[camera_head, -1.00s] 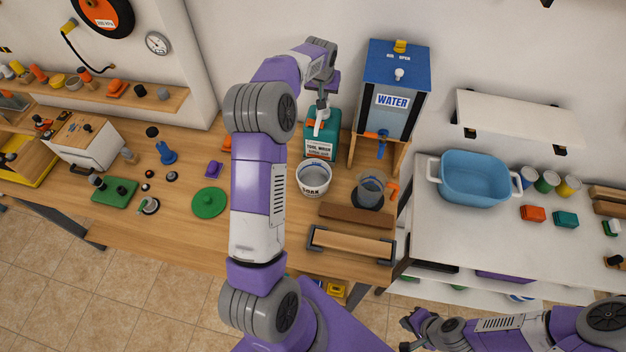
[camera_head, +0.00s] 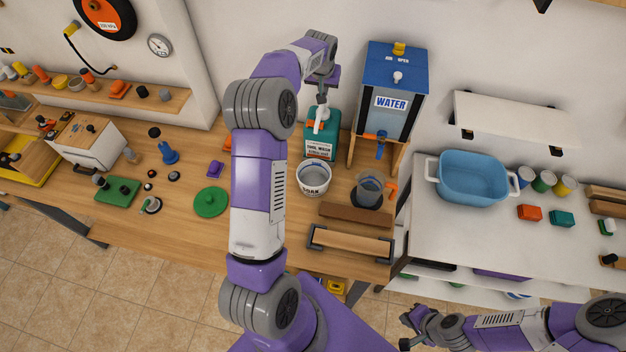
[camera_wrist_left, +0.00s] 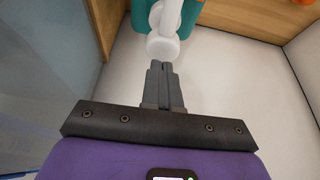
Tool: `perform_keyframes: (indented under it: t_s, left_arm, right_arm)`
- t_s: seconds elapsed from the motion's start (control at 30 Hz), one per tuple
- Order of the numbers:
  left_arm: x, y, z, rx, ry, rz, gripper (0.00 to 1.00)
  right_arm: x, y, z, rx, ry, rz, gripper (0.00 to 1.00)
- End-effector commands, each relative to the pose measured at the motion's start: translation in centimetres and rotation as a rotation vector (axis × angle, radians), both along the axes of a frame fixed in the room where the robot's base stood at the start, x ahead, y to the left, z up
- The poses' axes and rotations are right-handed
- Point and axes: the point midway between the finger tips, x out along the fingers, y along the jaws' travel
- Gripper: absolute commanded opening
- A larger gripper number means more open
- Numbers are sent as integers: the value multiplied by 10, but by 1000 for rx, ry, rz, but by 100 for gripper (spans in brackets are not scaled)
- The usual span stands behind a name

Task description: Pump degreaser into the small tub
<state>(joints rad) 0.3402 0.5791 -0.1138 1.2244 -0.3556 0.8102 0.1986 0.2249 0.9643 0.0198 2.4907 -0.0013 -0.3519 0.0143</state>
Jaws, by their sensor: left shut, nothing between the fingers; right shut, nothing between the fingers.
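A teal bottle (camera_head: 320,146) with a white pump head (camera_head: 320,117) stands on the wooden bench; its label reads "TOOL WASH". A small white tub (camera_head: 314,178) stands just in front of it, below the nozzle side. My left gripper (camera_head: 322,99) is shut and empty, right at the pump head from above and behind. In the left wrist view its fingertips (camera_wrist_left: 164,68) point at the white pump head (camera_wrist_left: 163,45); I cannot tell whether they touch. My right gripper (camera_head: 404,329) is shut and empty at the lower right, away from the bench.
A blue water dispenser (camera_head: 394,85) on a wooden stand is right of the bottle. A grey cup (camera_head: 369,190) with an orange handle stands below its tap. A brown block (camera_head: 356,216) lies in front. A blue basin (camera_head: 472,180) is on the white table at right.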

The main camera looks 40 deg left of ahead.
Motion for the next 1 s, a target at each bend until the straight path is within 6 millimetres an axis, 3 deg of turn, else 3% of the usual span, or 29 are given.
perform_keyframes:
  t_s: [1.0]
  left_arm:
    - [0, 0, -31, -1, 2, -1, 0]
  right_arm:
    - [0, 0, -23, 0, 0, 0, 0]
